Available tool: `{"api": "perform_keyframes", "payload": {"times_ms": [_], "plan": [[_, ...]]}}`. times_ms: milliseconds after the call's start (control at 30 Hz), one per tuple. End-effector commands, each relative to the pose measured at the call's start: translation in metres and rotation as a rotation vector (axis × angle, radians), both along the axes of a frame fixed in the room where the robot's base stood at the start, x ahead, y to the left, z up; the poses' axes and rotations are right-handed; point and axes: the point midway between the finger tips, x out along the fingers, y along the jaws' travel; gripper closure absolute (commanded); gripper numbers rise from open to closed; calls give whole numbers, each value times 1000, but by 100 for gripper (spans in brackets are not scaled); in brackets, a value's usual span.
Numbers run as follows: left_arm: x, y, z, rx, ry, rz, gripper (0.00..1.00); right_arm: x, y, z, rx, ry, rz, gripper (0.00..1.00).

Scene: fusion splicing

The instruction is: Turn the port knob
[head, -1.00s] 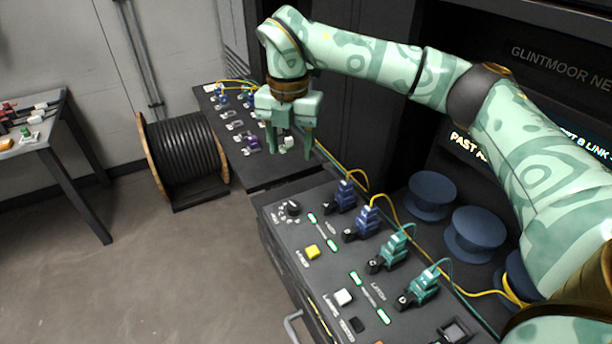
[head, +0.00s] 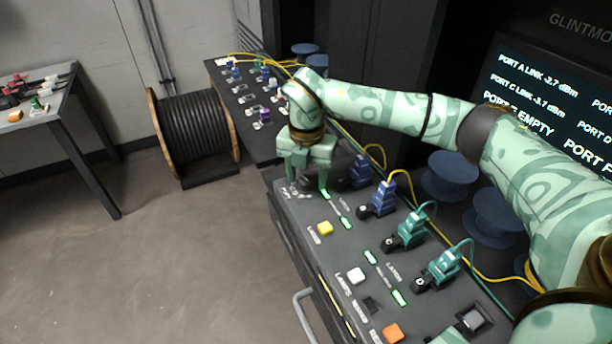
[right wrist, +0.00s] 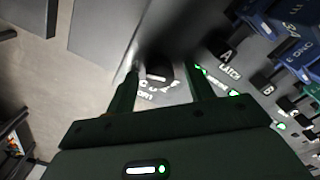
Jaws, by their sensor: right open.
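My right gripper (head: 307,182) is pale green, points down and is open over the knob, with a finger on each side. Whether the fingers touch the knob I cannot tell. In the head view the gripper mostly hides the knob.
The console top (head: 300,215) carries a yellow button (head: 325,228), a white button (head: 356,275), an orange button (head: 393,333), and blue and green plugs (head: 410,230) with cables. Blue spools (head: 450,177) stand behind. A cable drum (head: 195,135) stands on the floor.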

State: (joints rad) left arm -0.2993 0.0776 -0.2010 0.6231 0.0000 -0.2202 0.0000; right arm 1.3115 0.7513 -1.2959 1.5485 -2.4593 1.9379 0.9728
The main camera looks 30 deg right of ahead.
Motion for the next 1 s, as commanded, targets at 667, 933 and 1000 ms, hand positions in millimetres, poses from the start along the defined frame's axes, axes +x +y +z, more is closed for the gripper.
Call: {"api": "perform_keyframes", "payload": {"times_ms": [667, 933, 1000], "plan": [[-1, 1, 2, 2, 2, 0, 64, 0, 0, 0, -1, -1, 12, 92], [3, 2, 17, 3, -9, 0, 64, 0, 0, 4, 0, -1, 118, 92], [5, 3, 23, 4, -13, 0, 64, 0, 0, 5, -1, -2, 168, 92]]}}
